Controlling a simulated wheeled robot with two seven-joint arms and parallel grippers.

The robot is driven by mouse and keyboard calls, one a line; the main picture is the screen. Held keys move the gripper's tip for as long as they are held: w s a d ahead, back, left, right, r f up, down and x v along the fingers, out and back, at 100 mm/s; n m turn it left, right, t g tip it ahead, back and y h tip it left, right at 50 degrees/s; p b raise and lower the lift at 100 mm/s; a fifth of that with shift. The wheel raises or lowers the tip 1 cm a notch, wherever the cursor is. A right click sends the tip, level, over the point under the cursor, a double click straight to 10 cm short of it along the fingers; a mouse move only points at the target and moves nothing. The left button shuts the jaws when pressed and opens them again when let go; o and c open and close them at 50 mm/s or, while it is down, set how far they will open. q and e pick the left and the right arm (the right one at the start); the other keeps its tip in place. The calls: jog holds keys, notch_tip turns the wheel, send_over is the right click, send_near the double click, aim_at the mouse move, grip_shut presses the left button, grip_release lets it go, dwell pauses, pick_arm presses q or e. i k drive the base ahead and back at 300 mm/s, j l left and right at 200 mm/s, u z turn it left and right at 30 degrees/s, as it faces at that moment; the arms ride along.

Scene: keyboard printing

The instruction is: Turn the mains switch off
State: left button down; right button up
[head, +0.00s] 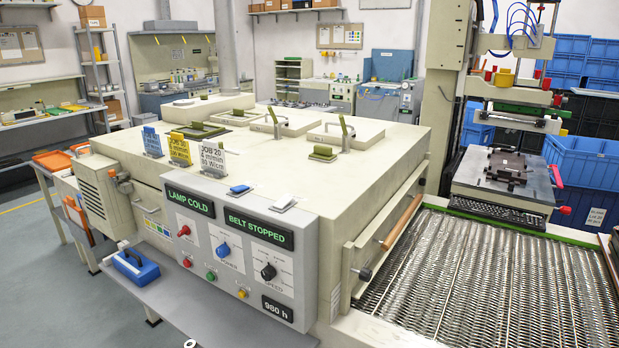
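A grey control panel (240,235) is on the front of a large cream machine (375,165). It has a red knob (184,231) at the upper left, a blue knob (223,249) in the middle and a black knob (268,272) at the right, above the word SPEED. I cannot read which control is labelled as the mains switch, nor the red knob's exact setting. The lit displays read LAMP COLD (190,202) and BELT STOPPED (258,229). Neither of my grippers is in view.
Red, green and yellow buttons (211,275) sit below the knobs. A blue box with a handle (135,266) stands on the grey shelf (210,310) under the panel. A wire-mesh belt (490,275) extends at right. The floor at left (50,290) is clear.

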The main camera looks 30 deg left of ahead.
aim_at(186, 231)
jog(key=k+j+u, duration=0.1)
jog(key=u, duration=0.35)
jog(key=j+u, duration=0.25)
jog(key=u, duration=0.2)
jog(key=j+u, duration=0.25)
jog(key=u, duration=0.15)
